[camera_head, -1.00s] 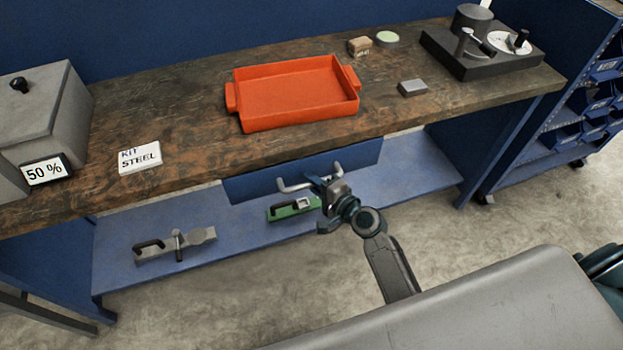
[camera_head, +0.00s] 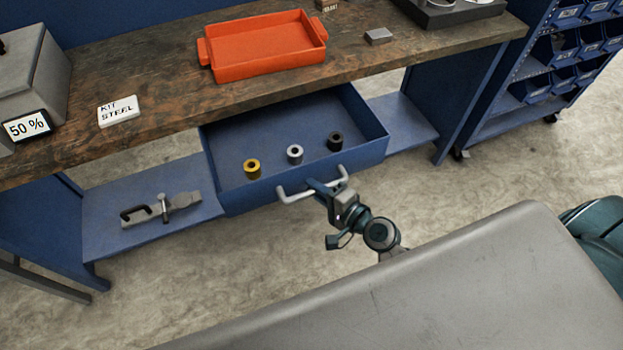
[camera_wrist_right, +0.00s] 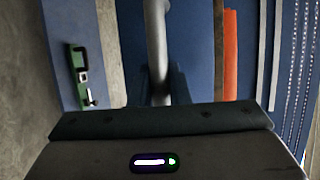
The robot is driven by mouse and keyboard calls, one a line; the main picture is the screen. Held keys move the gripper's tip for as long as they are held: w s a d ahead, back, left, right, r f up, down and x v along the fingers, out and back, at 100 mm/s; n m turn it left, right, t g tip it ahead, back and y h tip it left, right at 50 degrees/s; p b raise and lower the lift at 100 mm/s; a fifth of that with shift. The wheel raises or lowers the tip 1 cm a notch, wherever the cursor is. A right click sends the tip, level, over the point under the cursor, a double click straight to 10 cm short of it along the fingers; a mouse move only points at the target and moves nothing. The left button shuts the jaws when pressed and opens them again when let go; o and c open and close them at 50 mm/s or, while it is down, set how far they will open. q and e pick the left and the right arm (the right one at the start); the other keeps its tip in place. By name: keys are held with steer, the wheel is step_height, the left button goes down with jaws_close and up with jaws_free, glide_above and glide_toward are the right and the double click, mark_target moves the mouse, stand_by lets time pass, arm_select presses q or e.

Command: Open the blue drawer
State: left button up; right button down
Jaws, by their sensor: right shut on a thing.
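The blue drawer (camera_head: 240,200) is pulled out from under the wooden workbench. My right gripper (camera_head: 322,188) is shut on this handle. My left gripper is not in view.
An orange tray (camera_head: 265,62), a "KIT STEEL" block (camera_head: 118,110) and a small grey block (camera_head: 378,36) are on the bench. A metal clamp (camera_head: 160,207) lies on the lower shelf. Open floor lies before the drawer.

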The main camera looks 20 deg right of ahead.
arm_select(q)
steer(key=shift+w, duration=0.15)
arm_select(e)
steer(key=shift+s, duration=0.25)
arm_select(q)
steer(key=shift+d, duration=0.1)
arm_select(e)
steer(key=c, duration=1.4)
jaws_free()
steer(key=shift+o, duration=0.2)
steer(key=shift+s, duration=0.1)
